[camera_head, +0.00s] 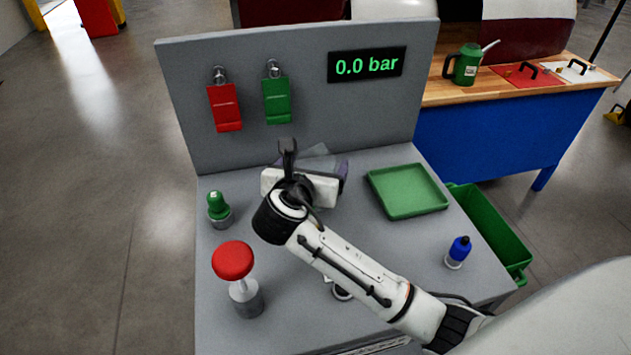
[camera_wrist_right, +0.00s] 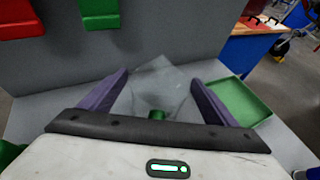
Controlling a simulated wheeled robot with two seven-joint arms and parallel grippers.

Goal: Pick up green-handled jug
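A clear jug (camera_wrist_right: 165,88) with a green handle (camera_wrist_right: 157,115) stands close ahead of my right gripper in the right wrist view. In the head view only a pale, see-through part of the jug (camera_head: 318,151) shows; my gripper and wrist hide the rest. My right gripper (camera_wrist_right: 157,82) is open, one purple finger on each side of the jug, with gaps visible. I cannot tell how far the handle lies between the fingers. In the head view the right gripper (camera_head: 312,165) is over the back of the grey stand. My left gripper is not in view.
A green can (camera_head: 467,65) is on the far workbench.

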